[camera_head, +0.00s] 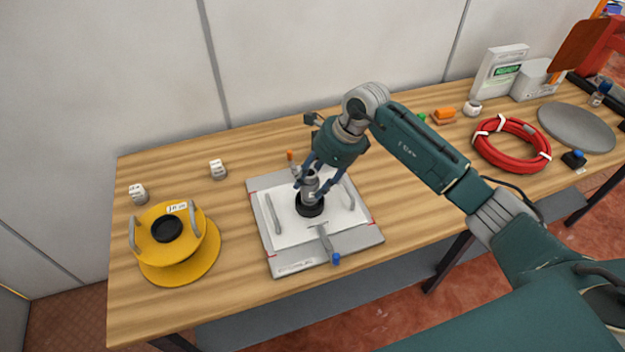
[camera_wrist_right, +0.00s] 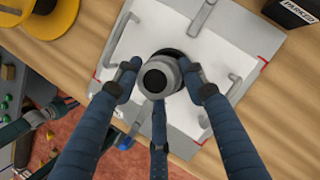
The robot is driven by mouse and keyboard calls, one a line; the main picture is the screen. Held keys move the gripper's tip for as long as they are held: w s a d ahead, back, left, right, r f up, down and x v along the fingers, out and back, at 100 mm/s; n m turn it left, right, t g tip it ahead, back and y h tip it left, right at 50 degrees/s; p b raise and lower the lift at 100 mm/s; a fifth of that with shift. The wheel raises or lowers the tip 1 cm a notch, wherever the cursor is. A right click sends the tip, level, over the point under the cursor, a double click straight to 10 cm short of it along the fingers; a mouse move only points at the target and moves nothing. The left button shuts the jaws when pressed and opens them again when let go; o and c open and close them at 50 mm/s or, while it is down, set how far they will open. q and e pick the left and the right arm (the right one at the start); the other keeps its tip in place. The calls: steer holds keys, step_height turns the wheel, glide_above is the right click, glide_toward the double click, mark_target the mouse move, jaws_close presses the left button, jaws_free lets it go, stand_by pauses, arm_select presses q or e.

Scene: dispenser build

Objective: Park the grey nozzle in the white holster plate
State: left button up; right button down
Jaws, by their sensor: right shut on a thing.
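The white holster plate (camera_head: 285,232) lies on the wooden table, with a grey border, grey bars and a round black ring (camera_head: 310,209) near its middle. My right gripper (camera_head: 311,190) is shut on the grey nozzle (camera_head: 310,178), which stands about upright over the ring. In the right wrist view the round end of the nozzle (camera_wrist_right: 155,79) sits between the fingers, with the plate (camera_wrist_right: 130,60) beneath. I cannot tell how deep the nozzle sits in the ring. My left gripper (camera_wrist_right: 35,122) seems to show partly at the lower left of the wrist view; its jaws are unclear.
A yellow dispenser (camera_head: 190,243) stands left of the plate, with two small white blocks behind it. A black box marked PARKED (camera_wrist_right: 288,12) stands beside the plate. A red hose coil (camera_head: 511,145) and a grey disc (camera_head: 577,127) lie at right. A blue knob (camera_head: 336,259) is at the plate's front.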

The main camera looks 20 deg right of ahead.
steer(key=shift+f+b, duration=0.45)
steer(key=shift+b, duration=0.05)
steer(key=c, duration=1.3)
jaws_free()
steer(key=shift+s+f, duration=0.1)
steer(key=shift+f, duration=0.05)
steer(key=shift+d+r+p, duration=0.2)
steer(key=shift+r+p, duration=0.25)
steer(key=shift+r, duration=0.25)
steer(key=p+v, duration=0.4)
steer(key=v, duration=0.5)
steer(key=shift+s+r+p, duration=0.2)
steer(key=shift+r+p, duration=0.1)
steer(key=shift+p, duration=0.1)
steer(key=shift+d, duration=0.15)
